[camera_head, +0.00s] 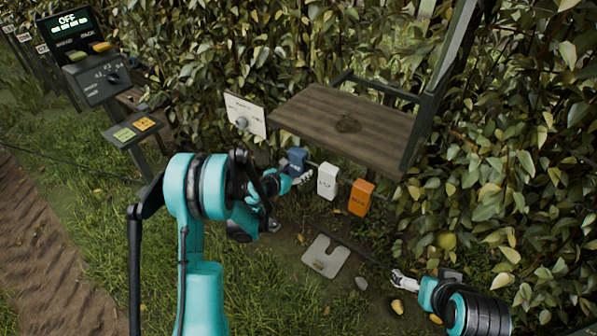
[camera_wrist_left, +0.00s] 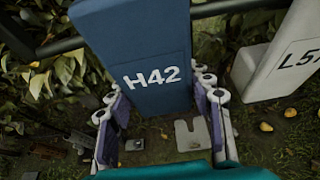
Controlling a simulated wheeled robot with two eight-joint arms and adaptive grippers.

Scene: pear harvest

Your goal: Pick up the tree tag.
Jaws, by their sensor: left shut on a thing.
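The blue tree tag (camera_wrist_left: 140,60), marked H42, stands upright between the two fingers of my left gripper (camera_wrist_left: 165,120) in the left wrist view. The gripper is shut on its lower part. In the head view the blue tag (camera_head: 296,157) is partly hidden behind my left gripper (camera_head: 287,182). A white tag (camera_head: 328,181) and an orange tag (camera_head: 361,198) hang in a row to its right. The white tag (camera_wrist_left: 270,60) also shows in the left wrist view, apart from the gripper. My right gripper (camera_head: 402,280) is low at the right, and its opening is unclear.
A brown wooden board (camera_head: 340,120) on a dark frame is above the tags. A grey plate (camera_head: 327,257) lies on the ground below. Dense foliage is behind; control panels (camera_head: 100,75) stand at the far left.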

